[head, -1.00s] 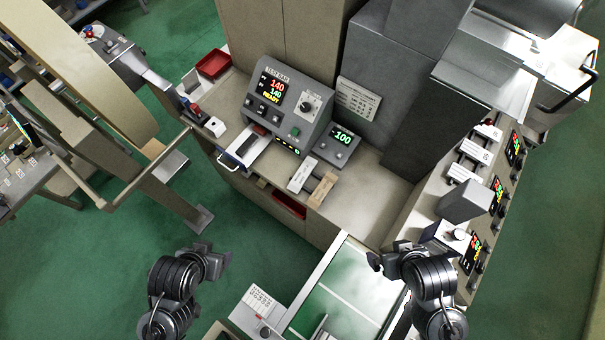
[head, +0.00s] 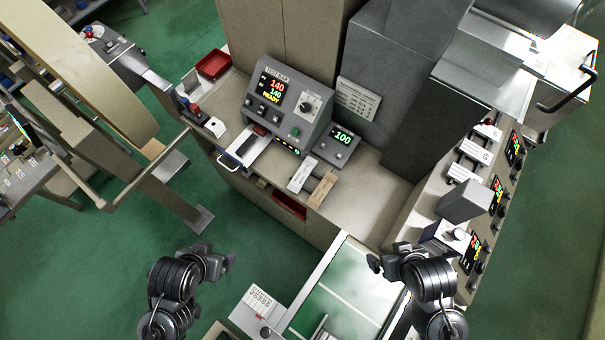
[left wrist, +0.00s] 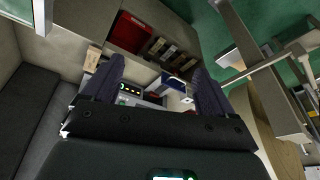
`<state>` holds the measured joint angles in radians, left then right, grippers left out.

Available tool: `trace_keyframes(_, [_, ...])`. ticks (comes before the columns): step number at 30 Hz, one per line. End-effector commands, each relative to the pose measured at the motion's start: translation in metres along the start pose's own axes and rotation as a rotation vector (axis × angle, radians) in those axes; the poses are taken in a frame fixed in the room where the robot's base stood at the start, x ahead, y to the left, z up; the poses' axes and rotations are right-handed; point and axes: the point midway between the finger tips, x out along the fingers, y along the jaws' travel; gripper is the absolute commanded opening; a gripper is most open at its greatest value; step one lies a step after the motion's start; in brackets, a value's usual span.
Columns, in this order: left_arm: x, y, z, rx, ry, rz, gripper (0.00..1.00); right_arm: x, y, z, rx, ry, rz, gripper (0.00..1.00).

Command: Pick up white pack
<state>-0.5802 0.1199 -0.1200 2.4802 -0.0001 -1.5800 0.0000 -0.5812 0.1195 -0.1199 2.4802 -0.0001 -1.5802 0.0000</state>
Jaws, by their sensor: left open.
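The white pack (head: 301,176) lies flat on the beige counter (head: 370,200) in the head view, in front of the grey control box. A tan pack (head: 322,189) lies just to its right. My left gripper (head: 226,261) is in front of the counter and below it in the picture, apart from both packs. In the left wrist view its two fingers (left wrist: 157,75) stand wide apart with nothing held between them. I cannot clearly make out the white pack in that view. My right gripper (head: 376,264) is over the right side of the glass-topped section, away from the pack; its opening is unclear.
The control box (head: 287,103) and a smaller display box (head: 337,145) stand behind the packs. A red tray (head: 213,63) sits at the back left. A red bin (head: 289,206) is set into the counter front. The counter right of the packs is clear.

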Motion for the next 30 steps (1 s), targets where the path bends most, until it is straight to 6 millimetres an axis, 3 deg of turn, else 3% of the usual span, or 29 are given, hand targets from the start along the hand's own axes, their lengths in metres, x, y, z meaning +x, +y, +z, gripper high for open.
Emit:
trace_keyframes(7, [0.001, 0.000, -0.002, -0.016, 0.011, 0.000, 0.86, 0.000, 0.000, -0.001, 0.000, 0.001, 0.000, 1.00])
trace_keyframes(11, [0.002, 0.001, -0.019, -0.043, 0.100, 0.003, 0.86, 0.000, 0.000, -0.001, 0.000, 0.001, 0.000, 1.00])
trace_keyframes(14, [0.019, 0.008, -0.034, -0.060, 0.191, 0.022, 0.86, 0.000, 0.000, -0.001, 0.000, 0.001, 0.000, 1.00])
trace_keyframes(17, [0.059, 0.031, -0.045, -0.051, 0.291, 0.075, 0.86, 0.007, 0.000, 0.002, 0.000, 0.003, 0.000, 1.00])
trace_keyframes(19, [0.102, 0.054, -0.058, -0.029, 0.386, 0.133, 0.86, 0.024, -0.001, 0.006, 0.000, 0.007, 0.000, 1.00])
trace_keyframes(24, [0.214, 0.114, -0.093, 0.079, 0.613, 0.310, 0.86, 0.089, -0.003, 0.028, -0.001, 0.003, 0.000, 1.00])
trace_keyframes(27, [0.261, 0.130, -0.108, 0.151, 0.684, 0.371, 0.86, 0.122, -0.004, 0.039, -0.001, -0.005, 0.001, 1.00])
trace_keyframes(30, [0.297, 0.134, -0.122, 0.223, 0.717, 0.388, 0.86, 0.147, -0.005, 0.047, -0.001, -0.004, 0.001, 1.00])
